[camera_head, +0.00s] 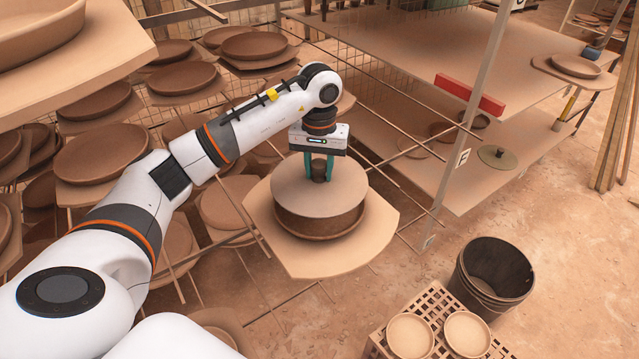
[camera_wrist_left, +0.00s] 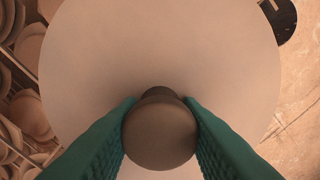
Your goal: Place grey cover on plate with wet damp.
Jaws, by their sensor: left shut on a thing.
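The grey cover (camera_head: 290,187) is a flat round disc with a dark knob (camera_head: 319,172) at its middle. It is over a brown clay plate (camera_head: 318,224), close to the rim; I cannot tell whether it rests fully on it. The plate sits on a light board (camera_head: 352,262). My left gripper (camera_head: 319,180), with green fingers, points down and is shut on the knob. In the left wrist view the knob (camera_wrist_left: 160,130) sits between both fingers and the cover (camera_wrist_left: 150,50) spreads behind it. My right gripper is not in view.
Racks of brown plates (camera_head: 103,150) fill the left side. A shelf table (camera_head: 480,50) with a red block (camera_head: 469,95) stands at the back right. A black bucket (camera_head: 491,275) and a perforated crate (camera_head: 440,305) with two pale dishes are at the lower right.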

